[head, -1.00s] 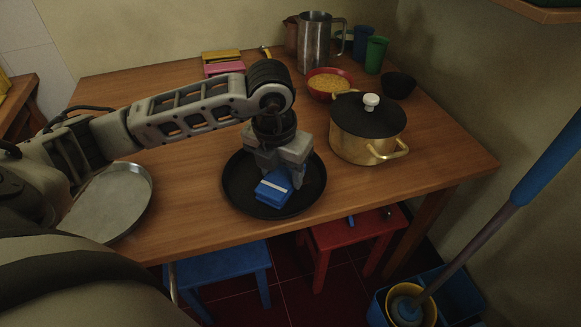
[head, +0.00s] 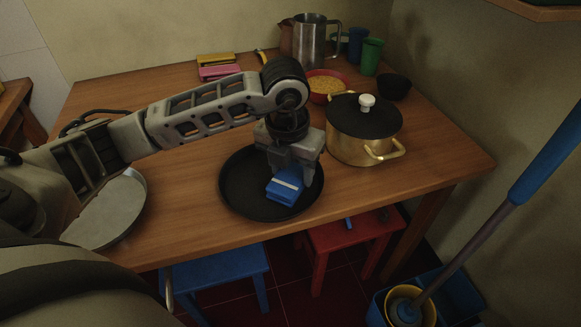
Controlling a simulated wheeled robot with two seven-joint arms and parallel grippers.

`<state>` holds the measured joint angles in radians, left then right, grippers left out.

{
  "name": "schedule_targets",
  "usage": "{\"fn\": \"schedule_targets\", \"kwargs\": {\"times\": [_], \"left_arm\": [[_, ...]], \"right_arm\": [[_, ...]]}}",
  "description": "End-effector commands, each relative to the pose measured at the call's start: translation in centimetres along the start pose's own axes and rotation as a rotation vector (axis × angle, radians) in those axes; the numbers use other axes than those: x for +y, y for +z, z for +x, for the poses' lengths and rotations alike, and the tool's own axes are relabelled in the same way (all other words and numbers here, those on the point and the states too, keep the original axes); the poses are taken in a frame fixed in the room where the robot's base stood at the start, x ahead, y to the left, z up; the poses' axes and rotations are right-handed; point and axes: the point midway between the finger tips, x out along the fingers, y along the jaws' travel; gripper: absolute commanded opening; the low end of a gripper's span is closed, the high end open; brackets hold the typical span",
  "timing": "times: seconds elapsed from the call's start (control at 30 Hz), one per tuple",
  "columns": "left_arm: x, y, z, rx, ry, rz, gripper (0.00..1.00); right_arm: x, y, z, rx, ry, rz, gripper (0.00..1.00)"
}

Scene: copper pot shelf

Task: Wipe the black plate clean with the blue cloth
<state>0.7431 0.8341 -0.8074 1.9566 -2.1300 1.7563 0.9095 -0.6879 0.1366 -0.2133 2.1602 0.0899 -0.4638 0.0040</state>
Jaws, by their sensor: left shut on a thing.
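The black plate (head: 240,187) is a round dark dish lying on the wooden table near its front edge. The blue cloth (head: 284,188) is a folded blue piece with a pale stripe, over the right part of the plate. My left gripper (head: 291,172) points down above the plate and is shut on the cloth. The gripper hides part of the cloth and the plate's far right side. I cannot tell whether any dirt is on the plate. My right gripper does not show.
A brass pot (head: 362,145) with a black lid stands close right of the plate. A metal tray (head: 112,212) lies at left. Behind are a red bowl (head: 325,84), a steel pitcher (head: 311,42), cups and a dark bowl (head: 394,87). Stools stand below the front edge.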

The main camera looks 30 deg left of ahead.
Motion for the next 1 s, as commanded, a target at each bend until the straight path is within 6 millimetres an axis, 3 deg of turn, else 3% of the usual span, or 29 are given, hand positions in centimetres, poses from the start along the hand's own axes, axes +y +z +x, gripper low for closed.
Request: {"fn": "schedule_targets", "kwargs": {"times": [0.57,1.0], "left_arm": [[0.0,0.7,-5.7,-0.002,0.000,-0.001,0.34],[0.0,0.8,-6.2,-0.001,0.000,-0.001,0.34]], "right_arm": [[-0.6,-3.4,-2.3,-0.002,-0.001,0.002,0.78],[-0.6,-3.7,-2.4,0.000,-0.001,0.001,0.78]]}}
